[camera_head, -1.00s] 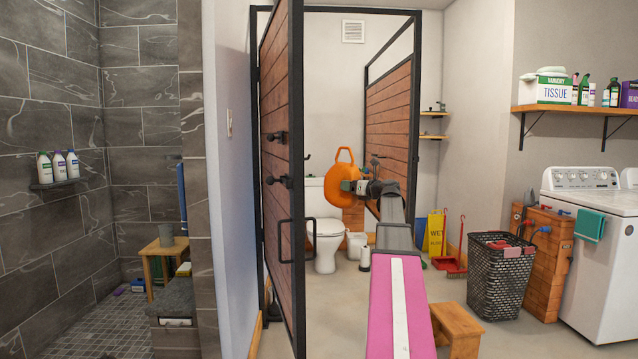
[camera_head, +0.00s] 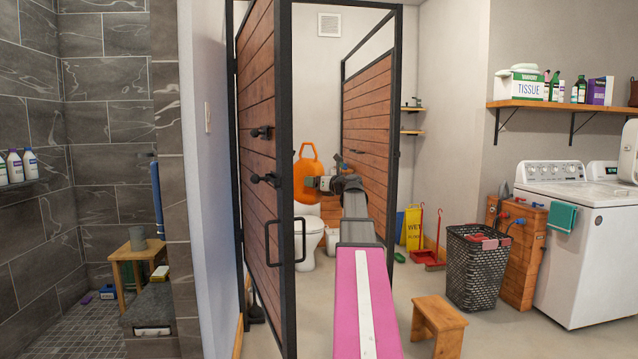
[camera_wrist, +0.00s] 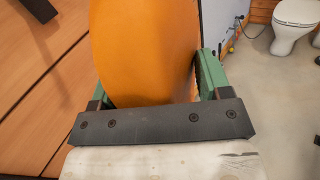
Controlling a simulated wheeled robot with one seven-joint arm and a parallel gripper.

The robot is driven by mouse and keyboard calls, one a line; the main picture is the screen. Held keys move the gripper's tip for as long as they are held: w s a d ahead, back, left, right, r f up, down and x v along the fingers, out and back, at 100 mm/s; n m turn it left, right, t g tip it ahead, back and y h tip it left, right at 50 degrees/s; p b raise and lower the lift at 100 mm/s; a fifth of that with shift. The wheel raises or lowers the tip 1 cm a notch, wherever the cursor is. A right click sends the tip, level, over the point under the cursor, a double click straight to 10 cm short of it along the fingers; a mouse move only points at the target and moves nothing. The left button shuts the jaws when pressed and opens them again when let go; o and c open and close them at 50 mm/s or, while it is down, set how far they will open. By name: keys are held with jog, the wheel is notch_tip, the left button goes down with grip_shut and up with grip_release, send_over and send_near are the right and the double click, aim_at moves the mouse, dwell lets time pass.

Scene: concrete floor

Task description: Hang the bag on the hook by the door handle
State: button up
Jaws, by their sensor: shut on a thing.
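The orange bag (camera_head: 306,184) has a rounded body and a loop handle on top. It is held upright beside the near edge of the open wooden door (camera_head: 257,100). My gripper (camera_head: 324,184) is shut on it from the right. In the wrist view the orange bag (camera_wrist: 145,50) fills the space between the green fingers of my gripper (camera_wrist: 153,85). Two black hook-like fittings stick out of the door, an upper one (camera_head: 261,132) and a lower one (camera_head: 265,179). The black door handle (camera_head: 270,243) is below them. The bag is apart from both fittings.
A toilet (camera_head: 309,235) stands behind the bag. A wooden stool (camera_head: 438,320) is on the floor right of my arm. A black basket (camera_head: 477,265) and a washing machine (camera_head: 560,230) stand further right. A yellow sign (camera_head: 414,228) stands at the back.

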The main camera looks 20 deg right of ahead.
aim_at(299, 184)
jog(key=shift+a+f, duration=0.15)
jog(key=shift+a, duration=1.6)
jog(key=shift+a+f, duration=0.15)
jog(key=shift+a, duration=1.6)
jog(key=shift+w+a+f, duration=0.1)
jog(key=shift+a+f, duration=0.35)
jog(key=shift+f, duration=0.2)
jog(key=shift+a+f, duration=0.1)
jog(key=shift+f, duration=0.3)
jog(key=shift+f, duration=0.1)
jog(key=o, duration=1.2)
jog(key=shift+c, duration=0.2)
jog(key=v, duration=1)
jog(key=shift+s, duration=0.35)
